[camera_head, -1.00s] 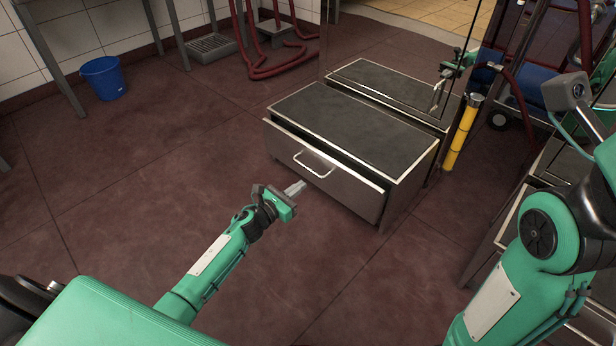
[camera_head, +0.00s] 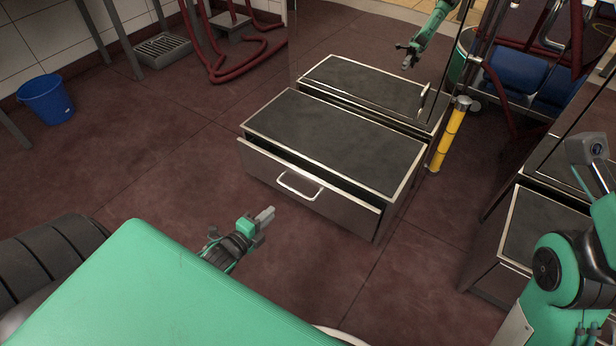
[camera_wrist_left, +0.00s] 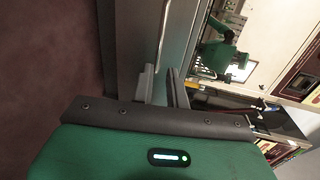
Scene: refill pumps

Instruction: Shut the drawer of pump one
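The drawer (camera_head: 300,192) is a steel-fronted box, partly pulled out under a dark-topped steel cabinet (camera_head: 340,140). A dark gap shows along its top edge. Its pale bar handle (camera_head: 300,186) is on the front face. My left gripper (camera_head: 266,214) is low in front of the drawer, left of and nearer than the handle, seemingly apart from it. In the left wrist view its two fingers (camera_wrist_left: 162,72) stand slightly apart with nothing between them, near a grey metal front. My right arm (camera_head: 565,265) shows at the right edge, but its gripper is out of view.
A glossy upright panel behind the cabinet mirrors it and a green arm (camera_head: 428,35). A yellow post (camera_head: 449,136) stands right of the cabinet. The red floor (camera_head: 165,165) left of the drawer is clear.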

